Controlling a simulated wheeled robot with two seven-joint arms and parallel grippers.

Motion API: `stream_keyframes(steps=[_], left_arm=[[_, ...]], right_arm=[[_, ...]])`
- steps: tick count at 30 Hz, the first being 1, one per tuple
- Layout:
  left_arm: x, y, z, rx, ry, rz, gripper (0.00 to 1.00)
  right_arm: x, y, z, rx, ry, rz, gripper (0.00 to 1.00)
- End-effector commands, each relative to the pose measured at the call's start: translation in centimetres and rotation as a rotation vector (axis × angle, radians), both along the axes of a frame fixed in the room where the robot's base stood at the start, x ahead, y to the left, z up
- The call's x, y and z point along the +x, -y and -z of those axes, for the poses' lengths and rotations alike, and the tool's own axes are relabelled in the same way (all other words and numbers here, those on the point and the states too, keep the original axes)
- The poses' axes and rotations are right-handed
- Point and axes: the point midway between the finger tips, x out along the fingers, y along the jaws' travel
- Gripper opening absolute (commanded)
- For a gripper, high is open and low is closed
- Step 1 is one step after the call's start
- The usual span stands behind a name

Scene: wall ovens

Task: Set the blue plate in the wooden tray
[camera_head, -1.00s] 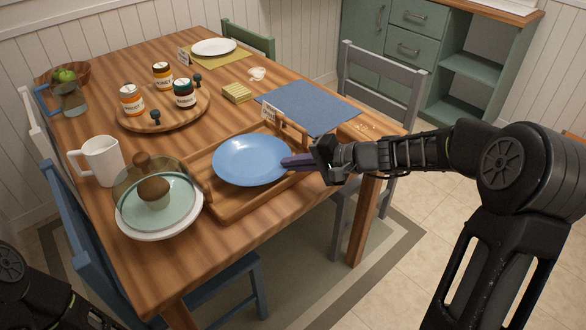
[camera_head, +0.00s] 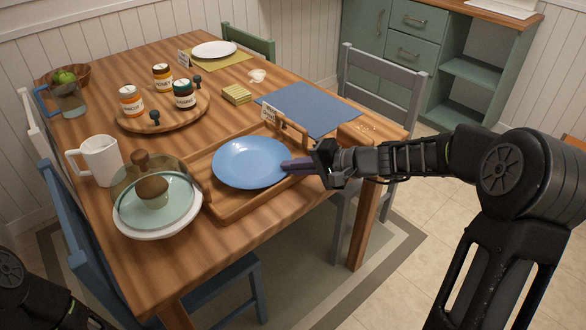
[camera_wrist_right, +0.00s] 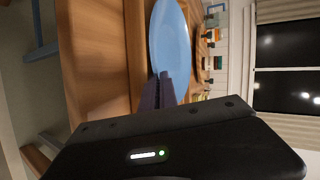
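The blue plate (camera_head: 250,163) is over the wooden tray (camera_head: 238,207), within its outline. It looks level; I cannot tell whether its underside touches the tray floor. My right gripper (camera_head: 290,165) reaches in from the right, its purple fingers at the plate's right rim. In the right wrist view the fingers (camera_wrist_right: 165,92) are close together at the near edge of the plate (camera_wrist_right: 169,40). Whether they still pinch the rim is unclear. My left gripper is out of view; only part of that arm shows at bottom left.
A covered dish (camera_head: 155,205) stands close to the tray's left side, with a white pitcher (camera_head: 100,160) behind it. A card holder (camera_head: 270,115) stands at the tray's back edge. A blue placemat (camera_head: 308,108) lies behind, and a round board (camera_head: 165,115) holds jars.

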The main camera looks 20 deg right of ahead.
Motion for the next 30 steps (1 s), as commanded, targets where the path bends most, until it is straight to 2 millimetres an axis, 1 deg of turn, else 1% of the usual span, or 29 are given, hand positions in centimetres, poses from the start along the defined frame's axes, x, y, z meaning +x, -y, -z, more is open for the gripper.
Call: stream_keyframes(steps=[1,3,4,6,11,14,18,19,20,21,30], left_arm=[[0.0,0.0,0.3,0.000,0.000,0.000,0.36],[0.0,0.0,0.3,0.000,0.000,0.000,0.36],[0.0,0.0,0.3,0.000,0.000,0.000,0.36],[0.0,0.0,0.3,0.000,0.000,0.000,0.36],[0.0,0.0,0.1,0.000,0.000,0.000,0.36],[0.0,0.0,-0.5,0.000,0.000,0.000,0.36],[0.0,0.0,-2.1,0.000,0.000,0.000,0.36],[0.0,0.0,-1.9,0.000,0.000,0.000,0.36],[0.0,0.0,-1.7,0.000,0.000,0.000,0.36],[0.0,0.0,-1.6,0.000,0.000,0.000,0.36],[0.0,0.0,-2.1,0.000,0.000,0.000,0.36]], right_arm=[[-0.6,0.2,2.1,-0.013,-0.032,0.002,0.00],[-0.6,0.3,2.0,-0.013,-0.034,0.003,0.00],[-0.7,0.3,2.2,-0.015,-0.035,0.004,0.06],[-0.7,0.3,2.2,-0.015,-0.035,0.004,0.11],[-0.7,0.4,2.0,-0.015,-0.035,0.004,0.12],[-0.7,0.4,1.6,-0.015,-0.035,0.004,0.12],[-0.7,0.4,0.4,-0.015,-0.036,0.004,0.12],[-0.9,0.7,0.4,-0.015,-0.036,0.006,0.12],[-1.3,1.2,0.4,-0.015,-0.034,0.009,0.12],[-1.8,1.7,-0.1,-0.015,-0.032,0.008,0.12],[-6.0,5.7,-3.7,-0.010,-0.023,0.005,0.12]])
